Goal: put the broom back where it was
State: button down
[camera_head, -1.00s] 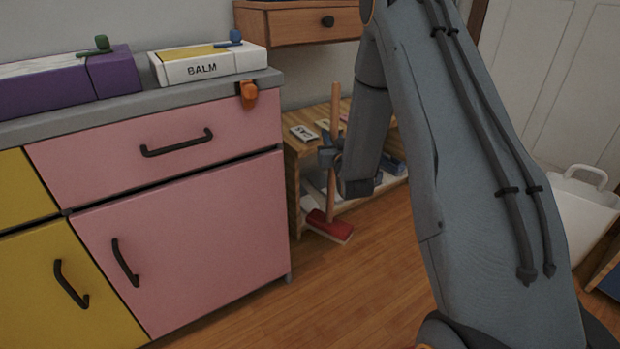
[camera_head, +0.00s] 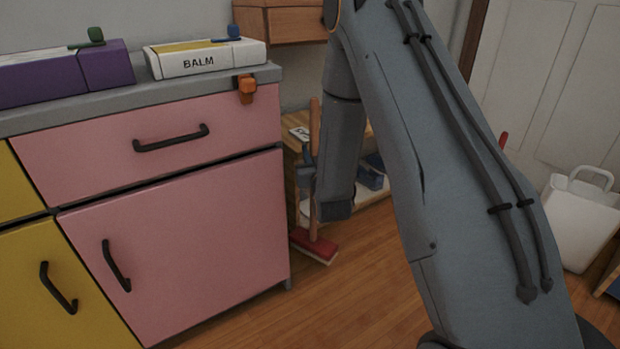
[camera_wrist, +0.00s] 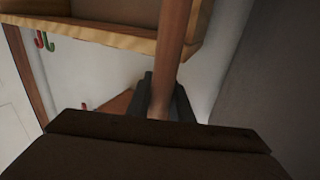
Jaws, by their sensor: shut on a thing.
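The broom has a wooden handle (camera_head: 314,128) and a red head (camera_head: 314,245) with pale bristles. It stands close to upright beside the pink cabinet's right end, its head at or just above the floor; I cannot tell which. My gripper (camera_head: 306,174) is shut on the handle, partly hidden by my forearm. In the wrist view the handle (camera_wrist: 172,50) runs up from between the fingers (camera_wrist: 160,98). An orange clip-like holder (camera_head: 247,88) is fixed to the pink cabinet's upper right edge, and it is empty.
The pink cabinet (camera_head: 190,240) stands left of the broom. A BALM box (camera_head: 205,62) and a purple box (camera_head: 105,68) lie on its counter. A wooden shelf unit (camera_head: 290,150) is behind the broom, below a wooden drawer (camera_head: 297,25).

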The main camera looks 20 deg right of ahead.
notch_tip(320, 180, down, 8)
jog(key=b, duration=0.4)
jog(key=shift+a, duration=0.2)
jog(key=c, duration=1.6)
grip_release()
jog(key=shift+f, duration=0.15)
jog(key=s+p, duration=0.1)
jog(key=s, duration=0.3)
jog(key=s+p, duration=0.2)
jog(key=s, duration=0.2)
jog(key=s+a+p, duration=0.1)
jog(key=s+p, duration=0.1)
jog(key=s, duration=0.2)
